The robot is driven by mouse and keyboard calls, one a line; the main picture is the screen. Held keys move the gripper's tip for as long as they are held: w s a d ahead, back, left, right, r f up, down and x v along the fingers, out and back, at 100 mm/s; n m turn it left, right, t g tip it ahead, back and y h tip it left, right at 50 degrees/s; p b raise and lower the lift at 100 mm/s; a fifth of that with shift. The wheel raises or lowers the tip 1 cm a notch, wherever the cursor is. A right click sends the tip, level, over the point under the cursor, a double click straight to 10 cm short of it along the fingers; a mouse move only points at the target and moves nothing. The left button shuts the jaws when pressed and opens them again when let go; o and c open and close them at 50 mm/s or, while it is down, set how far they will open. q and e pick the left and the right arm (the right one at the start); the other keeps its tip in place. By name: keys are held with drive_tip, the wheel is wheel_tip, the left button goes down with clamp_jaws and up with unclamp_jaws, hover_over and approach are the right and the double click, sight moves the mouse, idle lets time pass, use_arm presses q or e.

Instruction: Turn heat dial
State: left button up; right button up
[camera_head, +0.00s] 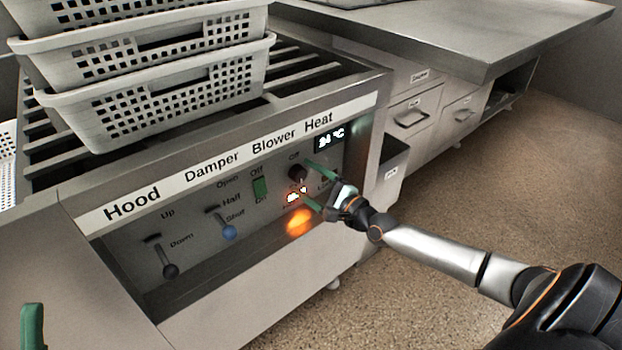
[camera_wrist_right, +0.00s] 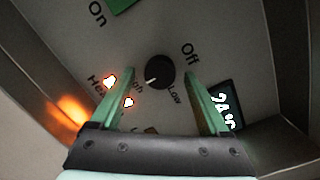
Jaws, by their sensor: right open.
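The heat dial (camera_head: 297,172) is a small dark round knob below the "Heat" label on the control panel. In the right wrist view the dial (camera_wrist_right: 160,72) sits between the green fingertips, with a gap on each side. Its white mark points lower left, toward the partly hidden "High" label; "Off" and "Low" are on its right. My right gripper (camera_head: 305,180) is open around the dial, not visibly gripping it. A green finger of my left gripper (camera_head: 32,325) shows at the lower left edge; its jaw opening is hidden.
The display (camera_head: 329,139) reads 24 °C. A green blower switch (camera_head: 260,188), a blue damper knob (camera_head: 228,232) and a dark hood lever (camera_head: 170,270) are left of the dial. An orange glow (camera_head: 300,221) lies below it. Stacked white baskets (camera_head: 160,95) stand on the slatted top.

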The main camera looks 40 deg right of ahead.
use_arm(q)
drive_tip(key=shift+a+r+m+p, duration=0.2)
drive_tip(key=shift+r+m+p, duration=0.1)
drive_tip(key=shift+r+p, duration=1.6)
use_arm(e)
drive_tip(key=s+d, duration=0.2)
drive_tip(key=s, duration=1)
drive_tip(key=shift+s+d, duration=0.15)
use_arm(q)
drive_tip(key=shift+f, duration=0.1)
